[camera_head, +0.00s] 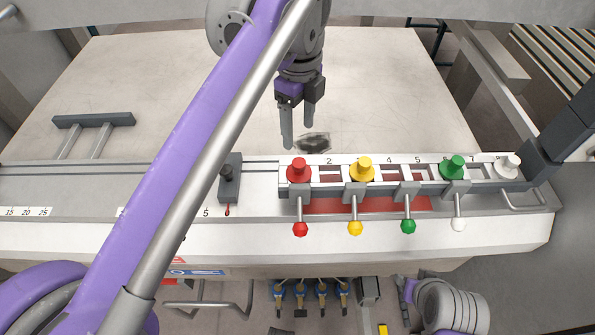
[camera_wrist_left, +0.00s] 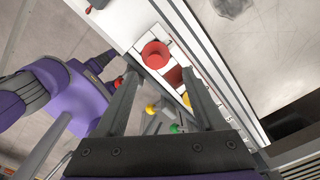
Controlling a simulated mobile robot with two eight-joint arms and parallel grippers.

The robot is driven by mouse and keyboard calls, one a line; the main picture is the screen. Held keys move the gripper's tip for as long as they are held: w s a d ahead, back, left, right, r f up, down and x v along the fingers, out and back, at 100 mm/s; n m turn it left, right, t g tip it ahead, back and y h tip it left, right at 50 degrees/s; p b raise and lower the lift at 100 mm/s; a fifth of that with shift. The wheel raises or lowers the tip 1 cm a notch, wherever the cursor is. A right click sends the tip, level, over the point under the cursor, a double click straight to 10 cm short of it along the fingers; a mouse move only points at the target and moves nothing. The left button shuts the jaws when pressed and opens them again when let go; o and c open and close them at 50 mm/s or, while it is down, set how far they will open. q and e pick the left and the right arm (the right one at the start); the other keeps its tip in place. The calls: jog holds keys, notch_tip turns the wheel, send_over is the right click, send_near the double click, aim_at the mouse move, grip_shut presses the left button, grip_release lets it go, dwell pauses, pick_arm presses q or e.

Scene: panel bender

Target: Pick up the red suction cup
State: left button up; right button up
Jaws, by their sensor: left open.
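The red suction cup (camera_head: 299,170) stands upright at the left end of the white holder rack (camera_head: 390,162). It also shows in the left wrist view (camera_wrist_left: 155,54), seen from above and between the lines of my two fingers. My left gripper (camera_head: 288,140) points down just behind and above the red cup. It is open and empty, with a gap between its fingers and the cup.
Yellow (camera_head: 362,168), green (camera_head: 453,167) and white (camera_head: 508,166) cups stand along the rack to the right. Knobbed levers (camera_head: 300,228) stick out in front. A black block (camera_head: 229,180) stands left of the red cup. The flat metal table (camera_head: 390,85) behind is mostly clear.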

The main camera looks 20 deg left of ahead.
aim_at(299, 162)
pick_arm(q)
jog(key=f, duration=0.5)
jog(key=shift+s+d, duration=0.1)
jog(key=shift+s, duration=0.15)
jog(key=f, duration=0.3)
jog(key=shift+s+d+f+b, duration=0.2)
jog(key=shift+s+f+b, duration=0.1)
jog(key=shift+s, duration=0.1)
jog(key=shift+f, duration=0.5)
grip_shut()
